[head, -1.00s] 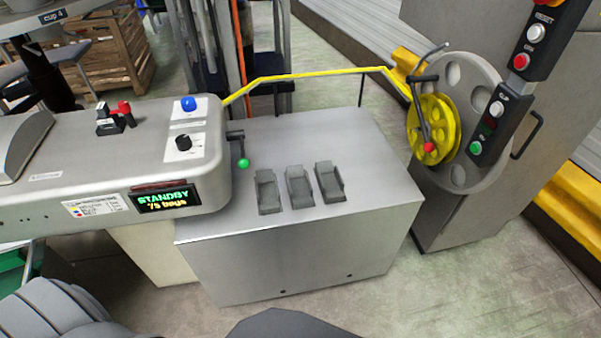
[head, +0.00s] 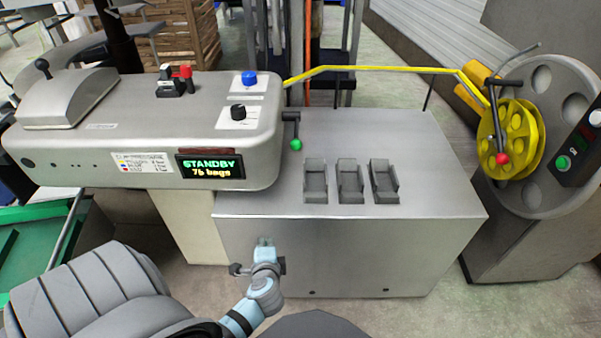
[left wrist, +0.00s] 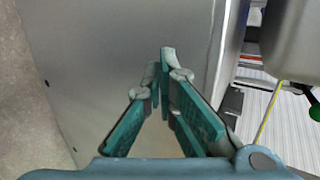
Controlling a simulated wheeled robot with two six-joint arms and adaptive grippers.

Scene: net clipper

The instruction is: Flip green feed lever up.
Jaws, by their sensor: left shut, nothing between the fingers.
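The green feed lever (head: 295,143) is a dark crank with a green ball at its lower end, on the right end of the grey clipper machine (head: 130,120). The ball hangs down below its pivot. My left gripper (head: 265,243) is shut and empty in front of the steel cabinet's front face, below and left of the lever and apart from it. In the left wrist view my left gripper (left wrist: 163,60) has its fingertips together, and the green ball (left wrist: 315,112) shows at the right edge. My right gripper is not in view.
The steel cabinet (head: 350,245) carries several grey trays (head: 349,182) on top. The display (head: 211,167) reads STANDBY, 75 or 76 bags. A blue button (head: 249,78) and black knob (head: 239,113) sit left of the lever. A yellow reel (head: 512,140) stands at right.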

